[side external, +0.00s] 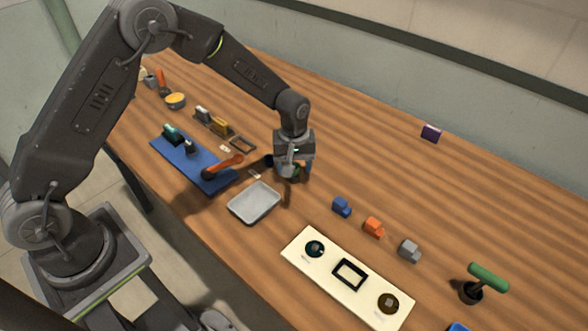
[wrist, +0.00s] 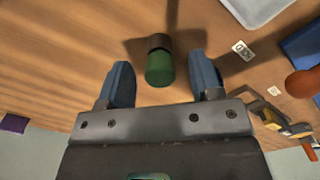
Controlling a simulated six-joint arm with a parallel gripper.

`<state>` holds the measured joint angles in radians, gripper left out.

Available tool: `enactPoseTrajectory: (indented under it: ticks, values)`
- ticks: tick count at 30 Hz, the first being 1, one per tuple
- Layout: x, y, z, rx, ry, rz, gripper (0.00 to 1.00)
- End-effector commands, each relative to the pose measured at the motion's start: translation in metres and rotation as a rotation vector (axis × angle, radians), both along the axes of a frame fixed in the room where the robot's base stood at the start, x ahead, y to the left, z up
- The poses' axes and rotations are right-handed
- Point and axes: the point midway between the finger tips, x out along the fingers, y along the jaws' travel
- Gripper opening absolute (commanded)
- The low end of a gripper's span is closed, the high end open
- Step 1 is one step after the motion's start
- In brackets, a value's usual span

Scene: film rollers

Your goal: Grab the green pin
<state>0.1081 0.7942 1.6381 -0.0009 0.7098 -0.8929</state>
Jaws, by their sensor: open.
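The green pin is a short green cylinder (wrist: 160,70) with a dark brown collar on its far end. In the wrist view it is between and slightly ahead of my two blue fingers, with a gap on both sides. My gripper (wrist: 160,78) is open and empty. Whether the fingertips are level with the pin is not clear.
A grey tray (side external: 235,207) lies just in front of my gripper. A blue mat (side external: 163,150) with an orange-handled tool (side external: 222,166) is to the left. Blue (side external: 341,206), orange (side external: 373,227) and grey (side external: 409,249) blocks and a cream board (side external: 328,286) are to the right. The back table is mostly clear.

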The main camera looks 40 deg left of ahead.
Motion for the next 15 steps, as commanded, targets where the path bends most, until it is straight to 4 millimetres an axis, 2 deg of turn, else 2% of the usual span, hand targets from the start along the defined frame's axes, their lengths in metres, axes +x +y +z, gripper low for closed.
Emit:
enactPoseTrajectory:
  ticks: [7, 15]
  values:
    - [0.0001, -0.0001, -0.0020, -0.001, -0.001, 0.000, 0.59]
    - [0.0001, -0.0001, -0.0018, -0.001, -0.001, 0.000, 0.34]
